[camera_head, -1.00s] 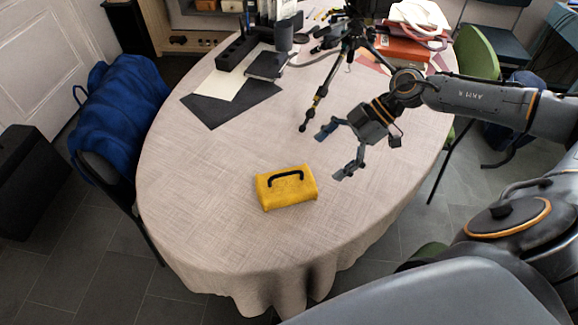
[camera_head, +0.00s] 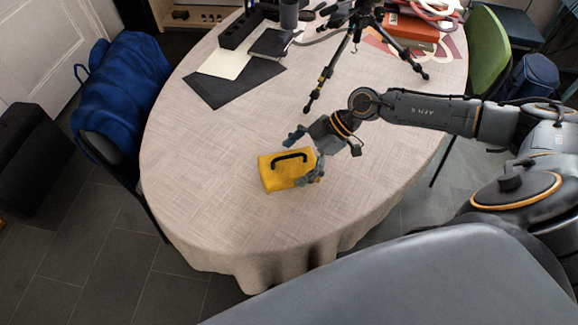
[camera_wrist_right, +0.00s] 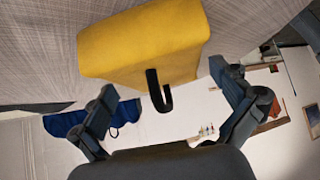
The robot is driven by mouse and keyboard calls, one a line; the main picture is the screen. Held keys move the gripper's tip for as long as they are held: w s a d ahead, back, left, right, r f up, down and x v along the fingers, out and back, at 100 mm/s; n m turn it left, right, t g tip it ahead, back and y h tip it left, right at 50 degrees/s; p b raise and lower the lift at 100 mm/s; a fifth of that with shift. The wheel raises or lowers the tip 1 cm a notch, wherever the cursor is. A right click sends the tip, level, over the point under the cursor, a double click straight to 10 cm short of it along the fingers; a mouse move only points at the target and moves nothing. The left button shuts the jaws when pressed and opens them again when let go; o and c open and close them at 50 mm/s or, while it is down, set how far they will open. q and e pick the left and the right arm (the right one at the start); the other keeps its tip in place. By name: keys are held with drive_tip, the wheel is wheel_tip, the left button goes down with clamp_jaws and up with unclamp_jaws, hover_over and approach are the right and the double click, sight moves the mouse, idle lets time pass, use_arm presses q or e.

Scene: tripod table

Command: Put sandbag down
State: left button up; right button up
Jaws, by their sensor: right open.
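The yellow sandbag (camera_head: 273,173) with a black strap handle rests on the cloth-covered round table (camera_head: 200,205), near its front middle. In the right wrist view the sandbag (camera_wrist_right: 150,45) shows ahead of the fingers, its black handle hanging into the space between them. My right gripper (camera_head: 304,158) is open at the sandbag's right side, one finger behind it and one at its near right corner. In the right wrist view its two fingers (camera_wrist_right: 160,100) are spread wide. Whether a finger touches the sandbag I cannot tell. My left gripper is not in view.
A black tripod (camera_head: 358,35) stands on the table behind my right gripper. Dark and cream sheets (camera_head: 240,85) lie at the back left. A red box (camera_head: 410,30) is at the back right. A blue bag (camera_head: 125,95) hangs on a chair at left. The table's front is clear.

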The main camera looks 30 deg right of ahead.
drive_tip(key=shift+x, duration=1)
drive_tip(key=shift+d, duration=0.1)
drive_tip(key=shift+c, duration=0.2)
drive_tip(key=c, duration=1.1)
drive_tip(key=shift+w, duration=0.1)
drive_tip(key=c, duration=0.3)
drive_tip(key=shift+r, duration=0.25)
